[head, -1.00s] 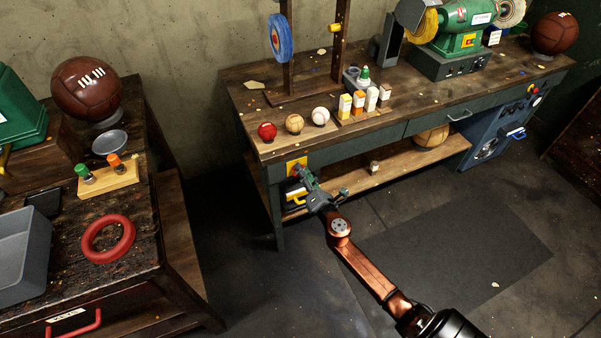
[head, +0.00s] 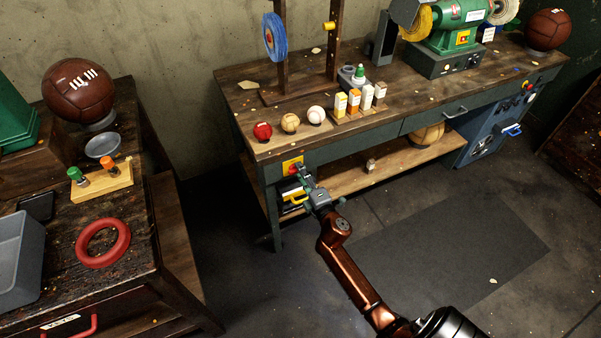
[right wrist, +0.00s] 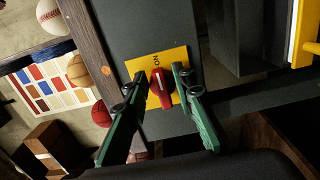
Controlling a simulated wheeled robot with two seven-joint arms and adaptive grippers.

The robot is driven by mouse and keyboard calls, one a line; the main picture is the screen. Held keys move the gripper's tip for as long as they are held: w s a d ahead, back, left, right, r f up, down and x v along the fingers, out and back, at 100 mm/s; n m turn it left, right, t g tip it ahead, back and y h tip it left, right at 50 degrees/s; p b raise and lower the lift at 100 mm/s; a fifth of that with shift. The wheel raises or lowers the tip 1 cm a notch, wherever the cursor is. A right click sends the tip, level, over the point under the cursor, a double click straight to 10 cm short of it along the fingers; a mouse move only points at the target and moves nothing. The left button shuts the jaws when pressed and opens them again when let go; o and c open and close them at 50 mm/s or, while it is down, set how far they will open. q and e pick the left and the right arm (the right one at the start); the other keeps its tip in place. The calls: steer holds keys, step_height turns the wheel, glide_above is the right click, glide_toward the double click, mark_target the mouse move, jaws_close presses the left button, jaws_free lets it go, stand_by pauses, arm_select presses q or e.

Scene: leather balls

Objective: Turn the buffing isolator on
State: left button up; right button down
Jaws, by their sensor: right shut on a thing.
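The buffing isolator is a yellow plate (head: 290,165) with a red rotary knob, on the left front of the dark green workbench (head: 370,145). In the right wrist view the yellow plate (right wrist: 180,56) carries the word ON, and the red knob (right wrist: 161,92) has a pale line along it. My right gripper (head: 303,172) reaches the isolator from the front. In the right wrist view its green fingers (right wrist: 160,76) stand on both sides of the knob, shut on it. In the head view the gripper partly hides the knob. My left gripper is not in view.
The buffing machine (head: 455,30) stands on the bench top. Several small balls, one red (head: 263,131), line the front edge above the isolator. A yellow-handled thing (head: 293,200) is just below it. A second bench (head: 140,235) stands left, with free floor between.

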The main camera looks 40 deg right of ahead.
steer(key=shift+f, duration=0.1)
stand_by(0.4)
steer(key=c, duration=2)
jaws_free()
steer(key=shift+s, duration=0.1)
steer(key=v, duration=1.1)
steer(key=shift+s+a, duration=0.1)
steer(key=shift+s, duration=0.25)
